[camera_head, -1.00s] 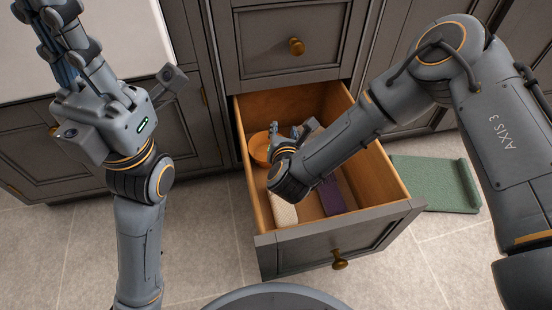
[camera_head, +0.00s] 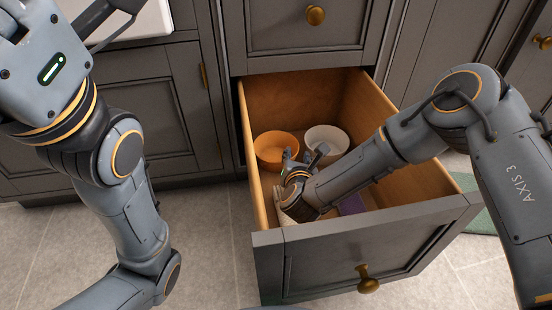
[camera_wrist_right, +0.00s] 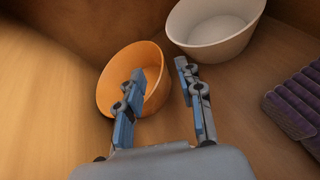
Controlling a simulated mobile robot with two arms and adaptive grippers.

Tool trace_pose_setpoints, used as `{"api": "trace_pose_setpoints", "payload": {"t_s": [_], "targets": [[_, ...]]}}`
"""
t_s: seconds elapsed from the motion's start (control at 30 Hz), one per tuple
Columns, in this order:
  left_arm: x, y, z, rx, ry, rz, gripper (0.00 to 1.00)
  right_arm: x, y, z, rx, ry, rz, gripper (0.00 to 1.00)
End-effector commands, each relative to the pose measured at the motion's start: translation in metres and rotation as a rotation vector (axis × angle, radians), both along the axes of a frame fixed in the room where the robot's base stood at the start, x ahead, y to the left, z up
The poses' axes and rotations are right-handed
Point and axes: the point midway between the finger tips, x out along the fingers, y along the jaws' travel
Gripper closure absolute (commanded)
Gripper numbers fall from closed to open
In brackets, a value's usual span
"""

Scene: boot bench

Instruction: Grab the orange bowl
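The orange bowl (camera_head: 275,148) sits at the back left of the open drawer. In the right wrist view the orange bowl (camera_wrist_right: 112,78) is upright, close ahead. My right gripper (camera_head: 303,157) is inside the drawer, just in front of the bowl and to its right. In the right wrist view my right gripper (camera_wrist_right: 160,70) is open and empty. Its left finger overlaps the bowl's opening and its right finger lies right of the rim; I cannot tell whether either touches. My left gripper (camera_head: 35,65) is at the top left, its fingers cut off.
A white bowl (camera_head: 327,138) stands right of the orange one. A purple ribbed item (camera_wrist_right: 296,105) lies farther right. A cream item (camera_head: 283,205) is partly hidden by my right gripper. The drawer (camera_head: 365,235) has high walls. A green item (camera_head: 488,222) lies on the floor.

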Motion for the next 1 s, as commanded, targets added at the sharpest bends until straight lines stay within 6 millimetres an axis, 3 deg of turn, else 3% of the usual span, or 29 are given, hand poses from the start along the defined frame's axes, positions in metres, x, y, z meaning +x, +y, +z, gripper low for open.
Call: {"api": "trace_pose_setpoints", "payload": {"t_s": [0.03, 0.2, 0.47, 0.5, 0.67, 1.0], "targets": [[0.000, 0.000, -0.009, 0.000, 0.001, 0.000, 1.00, 0.008, 0.001, -0.008, 0.003, 0.000, -0.004, 0.63], [0.000, 0.000, -0.016, 0.000, 0.001, 0.000, 1.00, 0.028, 0.001, -0.013, 0.001, -0.001, -0.004, 0.63], [0.000, 0.000, -0.016, 0.000, 0.000, 0.000, 1.00, 0.031, 0.002, -0.013, 0.000, 0.001, -0.001, 0.63], [0.000, 0.000, -0.016, 0.000, 0.000, 0.000, 1.00, 0.031, 0.002, -0.013, 0.000, 0.001, -0.001, 0.65], [0.000, 0.000, -0.016, 0.001, 0.000, 0.000, 1.00, 0.031, 0.002, -0.013, 0.000, 0.001, -0.001, 0.98], [0.000, 0.000, -0.016, 0.001, 0.000, 0.000, 1.00, 0.031, 0.002, -0.013, 0.000, 0.002, 0.000, 1.00]]}}
